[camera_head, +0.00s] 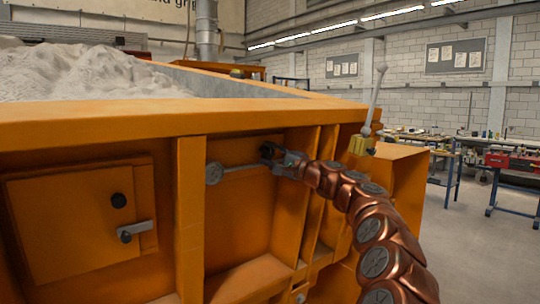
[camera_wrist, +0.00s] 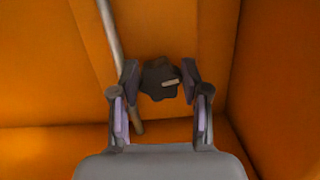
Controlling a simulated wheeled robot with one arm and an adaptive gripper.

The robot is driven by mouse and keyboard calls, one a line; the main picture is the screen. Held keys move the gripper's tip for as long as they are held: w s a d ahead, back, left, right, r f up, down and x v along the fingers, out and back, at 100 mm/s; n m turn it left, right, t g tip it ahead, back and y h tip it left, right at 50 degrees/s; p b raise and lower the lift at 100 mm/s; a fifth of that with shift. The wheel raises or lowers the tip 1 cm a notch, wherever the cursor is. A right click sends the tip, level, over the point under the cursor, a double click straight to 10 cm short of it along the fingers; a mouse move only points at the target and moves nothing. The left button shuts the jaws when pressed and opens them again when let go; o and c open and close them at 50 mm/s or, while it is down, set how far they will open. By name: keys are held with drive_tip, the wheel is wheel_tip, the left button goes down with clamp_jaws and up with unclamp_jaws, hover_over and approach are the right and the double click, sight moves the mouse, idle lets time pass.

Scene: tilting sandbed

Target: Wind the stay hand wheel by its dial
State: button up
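The hand wheel (camera_wrist: 158,90) is a small dark lobed knob with a pale peg or mark on its face, set against an orange panel. My gripper (camera_wrist: 160,72) has one finger on each side of it. Narrow gaps seem to show between the pads and the wheel, so the fingers look open around it. In the head view my gripper (camera_head: 281,160) reaches the recessed orange panel, and the dark wheel (camera_head: 267,150) shows at its tip. A grey stay rod (camera_head: 243,168) runs left from there to a round end. I cannot make out a dial scale.
An orange post (camera_head: 190,220) and the bin's top rim (camera_head: 200,118) frame the recess. A hatch (camera_head: 75,220) with a latch handle is at the left. A lever (camera_head: 375,100) stands on a yellow block at the right. Sand fills the bed above.

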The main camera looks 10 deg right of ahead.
drive_tip(key=o, duration=0.4)
drive_tip(key=shift+c, duration=0.2)
drive_tip(key=shift+d, duration=0.1)
drive_tip(key=shift+v, duration=1)
drive_tip(key=shift+s+d, duration=0.15)
drive_tip(key=shift+s, duration=0.15)
drive_tip(key=v, duration=0.9)
drive_tip(key=shift+s, duration=0.1)
